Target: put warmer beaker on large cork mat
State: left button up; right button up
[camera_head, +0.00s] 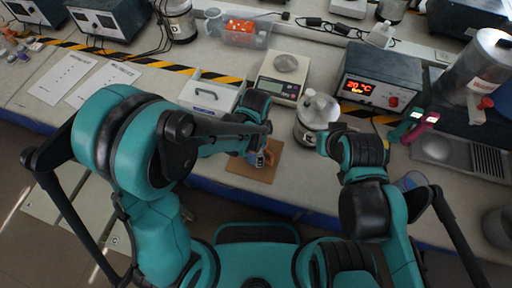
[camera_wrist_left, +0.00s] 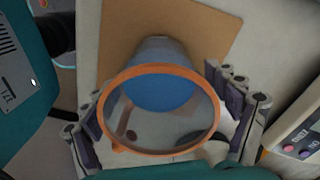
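The orange-rimmed beaker (camera_wrist_left: 163,92) has blue showing inside. In the head view the beaker (camera_head: 268,158) is partly hidden by my left gripper (camera_head: 256,150). It is over the brown cork mat (camera_head: 247,172), which also fills the upper part of the wrist view (camera_wrist_left: 190,22). I cannot tell whether its base touches the mat. My right gripper (camera_head: 328,142) is near a round glass vessel; its fingers are too unclear to judge.
The round vessel (camera_head: 317,112) stands right of the mat. Behind are a scale (camera_head: 282,80), a white box (camera_head: 208,94) and a heater reading 20 °C (camera_head: 377,80). The table's front edge is close to the mat.

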pick_arm(q)
jog(key=shift+r, duration=0.2)
notch_tip(320, 180, up, 12)
jog(key=p, duration=0.5)
jog(key=s+a+r+n+t, duration=0.2)
jog(key=a+r+n+t, duration=0.1)
jog(key=a+n, duration=0.5)
jog(key=s+a+r+n+t, duration=0.3)
jog(key=a+r+n, duration=0.3)
jog(key=a, duration=0.4)
jog(key=shift+n+t, duration=0.6)
jog(key=shift+n, duration=0.3)
jog(key=shift+s+f+b, duration=0.1)
jog(key=shift+b, duration=0.2)
notch_tip(320, 180, down, 3)
jog(key=b, duration=0.3)
jog(key=shift+f, duration=0.15)
